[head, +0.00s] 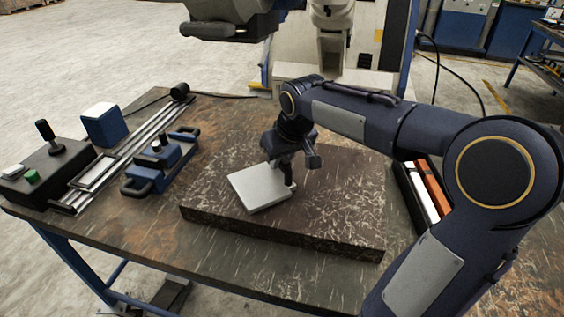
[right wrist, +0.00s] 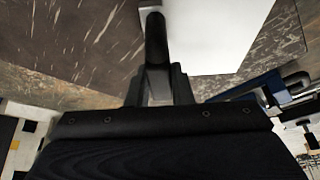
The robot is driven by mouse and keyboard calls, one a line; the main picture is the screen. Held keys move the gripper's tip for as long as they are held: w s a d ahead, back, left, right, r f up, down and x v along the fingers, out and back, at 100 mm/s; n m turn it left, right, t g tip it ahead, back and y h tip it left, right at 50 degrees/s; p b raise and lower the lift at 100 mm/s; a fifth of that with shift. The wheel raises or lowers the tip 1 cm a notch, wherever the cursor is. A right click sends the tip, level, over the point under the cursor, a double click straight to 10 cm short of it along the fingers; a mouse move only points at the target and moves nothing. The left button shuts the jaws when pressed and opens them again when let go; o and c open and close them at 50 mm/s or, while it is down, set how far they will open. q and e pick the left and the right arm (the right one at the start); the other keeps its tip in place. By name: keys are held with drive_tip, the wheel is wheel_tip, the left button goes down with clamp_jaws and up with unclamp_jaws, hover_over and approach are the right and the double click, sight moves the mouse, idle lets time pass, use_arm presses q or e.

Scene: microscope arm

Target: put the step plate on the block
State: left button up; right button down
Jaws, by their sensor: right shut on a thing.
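The step plate (head: 258,188) is a pale, flat square plate with an upright black handle at its right side. It lies over the left middle of the large dark speckled stone block (head: 340,212). I cannot tell whether it touches the stone or hangs just above it. My right gripper (head: 289,160) is shut on the black handle, pointing down, with the plate beside and below it. The right wrist view shows the fingers (right wrist: 156,88) around the handle (right wrist: 156,38), with the pale plate (right wrist: 210,35) beyond. My left gripper is not in view.
Left of the stone are a blue clamp-like tool (head: 160,165), metal rails (head: 130,145), a blue box with a white top (head: 103,126) and a black control box (head: 45,170). A tray with white and orange items (head: 428,190) stands right. The stone's front right is clear.

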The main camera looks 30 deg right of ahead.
drive_tip(key=shift+f, duration=0.25)
drive_tip(key=shift+f, duration=0.15)
drive_tip(key=c, duration=1.3)
unclamp_jaws()
